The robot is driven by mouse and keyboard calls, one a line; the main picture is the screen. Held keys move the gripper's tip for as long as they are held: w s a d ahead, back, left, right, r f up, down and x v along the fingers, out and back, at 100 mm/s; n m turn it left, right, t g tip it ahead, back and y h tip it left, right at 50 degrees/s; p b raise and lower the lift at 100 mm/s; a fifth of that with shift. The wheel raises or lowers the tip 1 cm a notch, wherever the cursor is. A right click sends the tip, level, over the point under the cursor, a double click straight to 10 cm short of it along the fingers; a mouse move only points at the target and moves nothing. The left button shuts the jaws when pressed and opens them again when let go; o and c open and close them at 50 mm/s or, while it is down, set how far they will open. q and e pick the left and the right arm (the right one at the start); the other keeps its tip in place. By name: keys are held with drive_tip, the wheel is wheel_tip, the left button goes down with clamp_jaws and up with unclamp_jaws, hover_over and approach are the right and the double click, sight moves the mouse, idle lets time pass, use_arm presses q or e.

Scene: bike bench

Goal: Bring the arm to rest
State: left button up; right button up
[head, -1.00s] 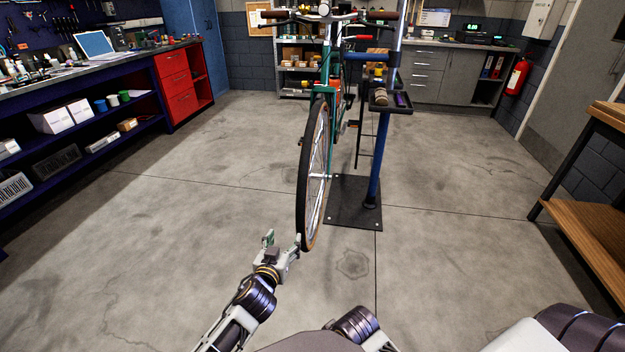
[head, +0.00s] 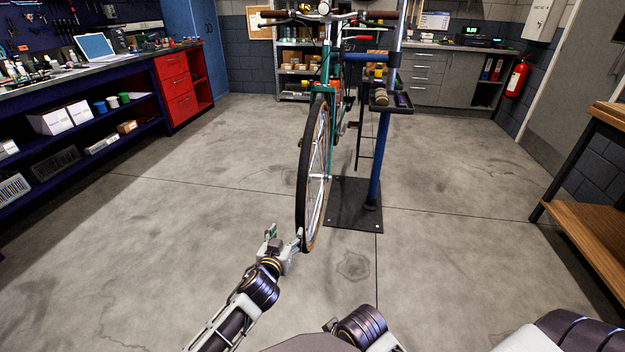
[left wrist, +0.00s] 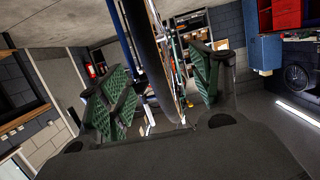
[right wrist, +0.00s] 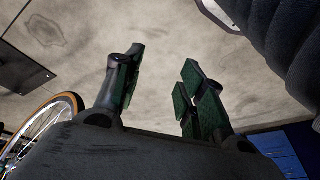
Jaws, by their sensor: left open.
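The left gripper (head: 285,236) is open and empty, low in the head view beside the bottom of the bicycle's front tyre (head: 303,190). Its right finger looks close to the tyre; I cannot tell whether it touches. In the left wrist view the green-padded fingers (left wrist: 160,88) stand wide apart, and the tyre (left wrist: 148,50) shows in the gap between them. The right gripper (right wrist: 160,80) shows only in the right wrist view. Its fingers are apart with bare floor between them. Part of the bicycle wheel (right wrist: 45,130) shows at the left there.
The green bicycle hangs on a blue repair stand (head: 383,150) with a dark base plate (head: 352,215). A workbench (head: 80,75) with a red drawer unit (head: 177,85) is at left. A wooden bench (head: 590,240) is at right. The concrete floor between is clear.

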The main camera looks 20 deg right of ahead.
use_arm(q)
drive_tip(key=shift+w+d+f, duration=0.1)
drive_tip(key=shift+w+d, duration=0.1)
drive_tip(key=shift+w, duration=0.1)
idle(0.4)
